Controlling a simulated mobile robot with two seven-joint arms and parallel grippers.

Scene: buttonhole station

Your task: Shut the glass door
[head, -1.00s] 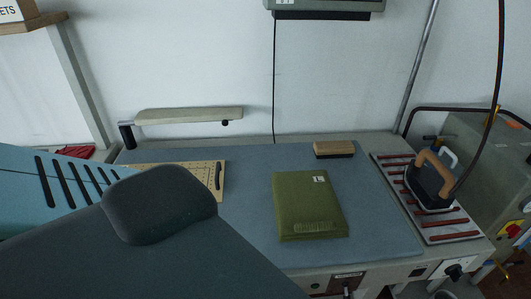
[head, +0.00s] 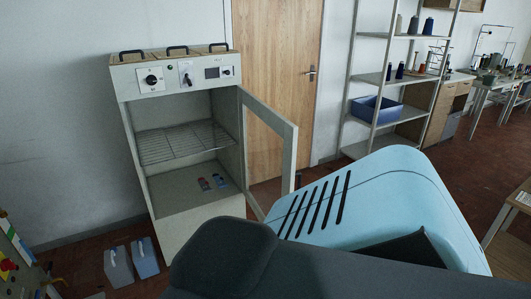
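The glass door (head: 266,150) has a grey frame and a clear pane. It stands swung open from the right side of a grey metal cabinet (head: 180,212), and the wooden room door shows through it. The cabinet's inside is exposed, with a wire rack (head: 183,142) and a few small red and blue items (head: 212,182) on its floor. My light blue and dark grey body parts cover the lower middle and right of the view and hide the bottom of the glass door. Neither of my grippers is in view.
A machine with a red button (head: 8,265) is at the lower left. Metal shelving (head: 383,80) with a blue crate (head: 376,109) stands right of the wooden room door (head: 280,50).

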